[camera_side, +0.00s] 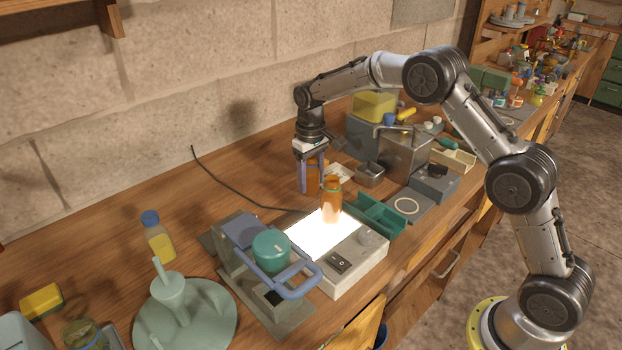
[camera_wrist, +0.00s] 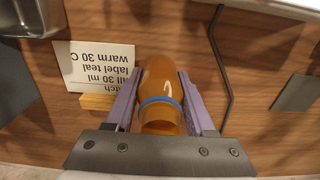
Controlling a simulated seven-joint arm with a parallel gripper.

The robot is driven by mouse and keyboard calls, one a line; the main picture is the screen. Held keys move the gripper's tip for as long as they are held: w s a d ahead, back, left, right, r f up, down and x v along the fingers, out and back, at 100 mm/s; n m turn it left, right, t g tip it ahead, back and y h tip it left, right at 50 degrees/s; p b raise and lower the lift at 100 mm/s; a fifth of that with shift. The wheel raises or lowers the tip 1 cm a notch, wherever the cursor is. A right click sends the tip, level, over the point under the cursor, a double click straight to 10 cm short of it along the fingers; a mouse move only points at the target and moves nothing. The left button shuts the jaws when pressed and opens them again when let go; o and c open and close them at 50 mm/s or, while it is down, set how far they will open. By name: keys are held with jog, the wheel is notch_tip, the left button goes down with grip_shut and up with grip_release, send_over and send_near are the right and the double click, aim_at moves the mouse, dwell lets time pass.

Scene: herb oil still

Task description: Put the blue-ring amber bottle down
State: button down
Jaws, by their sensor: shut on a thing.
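My gripper (camera_side: 311,186) has its purple fingers shut on the blue-ring amber bottle (camera_side: 313,181), behind the lit panel in the side view. In the wrist view the amber bottle (camera_wrist: 158,86) lies between both fingers, its blue ring near the neck. The bottle is close to the wooden bench; I cannot tell whether its base touches. A second amber bottle (camera_side: 331,187) with a teal ring stands at the far end of the glowing light panel (camera_side: 318,236), just right of my gripper, and partly hides the held one.
A white card (camera_wrist: 98,65), printed with "label teal" and "warm 30 C", stands beside the held bottle. A dark cable (camera_wrist: 219,60) runs along the bench. A green tray (camera_side: 376,215) and metal boxes (camera_side: 403,152) stand to the right. Bare bench (camera_side: 240,180) lies to the left.

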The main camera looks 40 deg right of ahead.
jog(key=shift+f, duration=0.25)
jog(key=shift+c, duration=1.3)
grip_release()
jog(key=shift+r, duration=0.1)
